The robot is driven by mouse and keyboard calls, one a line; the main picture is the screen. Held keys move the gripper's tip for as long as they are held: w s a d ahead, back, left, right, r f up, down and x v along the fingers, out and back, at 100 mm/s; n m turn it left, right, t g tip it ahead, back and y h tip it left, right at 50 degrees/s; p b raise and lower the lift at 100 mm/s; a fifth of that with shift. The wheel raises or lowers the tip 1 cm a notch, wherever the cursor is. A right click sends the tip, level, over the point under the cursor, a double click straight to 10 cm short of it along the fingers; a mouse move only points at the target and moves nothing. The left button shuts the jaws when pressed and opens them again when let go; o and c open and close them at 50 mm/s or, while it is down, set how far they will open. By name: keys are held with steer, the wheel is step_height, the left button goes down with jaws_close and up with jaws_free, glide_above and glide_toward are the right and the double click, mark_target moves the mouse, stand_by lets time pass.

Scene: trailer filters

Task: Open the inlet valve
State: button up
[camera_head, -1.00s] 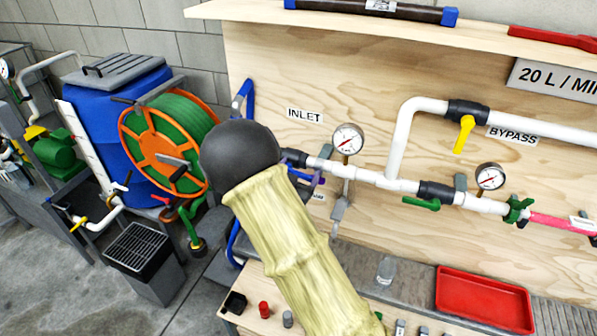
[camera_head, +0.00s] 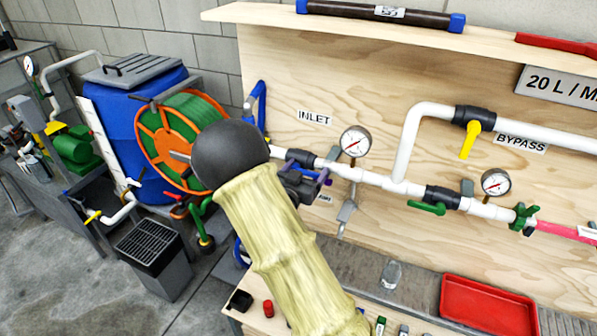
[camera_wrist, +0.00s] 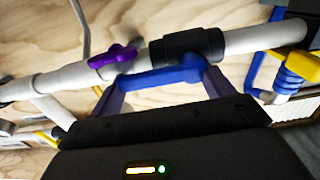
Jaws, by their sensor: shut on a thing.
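The inlet valve has a black body (camera_wrist: 188,44) on the white pipe and a blue lever (camera_wrist: 165,77), seen in the wrist view. The lever appears to lie roughly along the pipe. My gripper (camera_wrist: 162,79) has its two purple-grey fingers at either end of the lever, shut on it. In the head view the valve's black body (camera_head: 300,157) shows right of my black arm joint, under the INLET sign (camera_head: 314,117).
A purple handle (camera_wrist: 113,56) sits on the same pipe beside the valve. A pressure gauge (camera_head: 355,141), a green-handled valve (camera_head: 428,207) and a yellow-handled bypass valve (camera_head: 468,138) are to the right. A red tray (camera_head: 488,308) lies below. Blue piping (camera_wrist: 262,62) runs close to the valve.

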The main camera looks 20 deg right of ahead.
steer(key=o, duration=1.3)
steer(key=shift+o, duration=0.2)
steer(key=shift+s+a, duration=0.35)
steer(key=shift+a, duration=0.1)
steer(key=b+v, duration=0.3)
steer(key=v, duration=1.3)
steer(key=shift+s, duration=0.2)
